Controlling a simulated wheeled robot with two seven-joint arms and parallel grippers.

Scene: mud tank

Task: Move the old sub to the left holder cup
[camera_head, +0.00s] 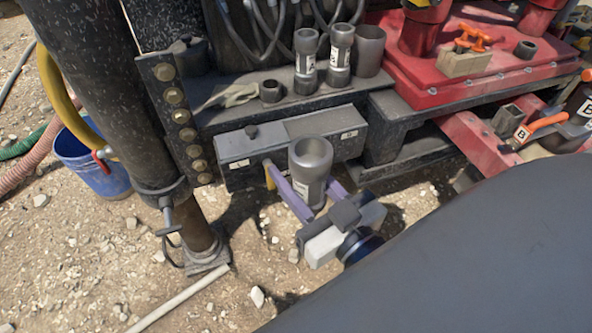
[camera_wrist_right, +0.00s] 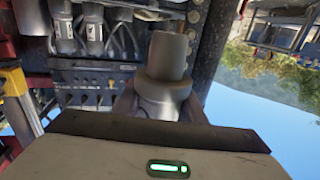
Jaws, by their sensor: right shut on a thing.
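The sub also shows in the right wrist view (camera_wrist_right: 166,75), with a finger on each side. The holder box (camera_head: 290,148) has a pale label at its left end and another at its right end. I take its left end as the left holder cup (camera_head: 240,164); any opening there cannot be made out. My left gripper is out of view.
Two labelled dark subs (camera_head: 306,62), a wide grey cup (camera_head: 369,52) and a small ring (camera_head: 271,91) stand on the shelf behind. A black post (camera_head: 110,90) and a bolted plate (camera_head: 172,98) are left. A blue bucket (camera_head: 90,165) stands on gravel. Red machinery (camera_head: 465,75) is right.

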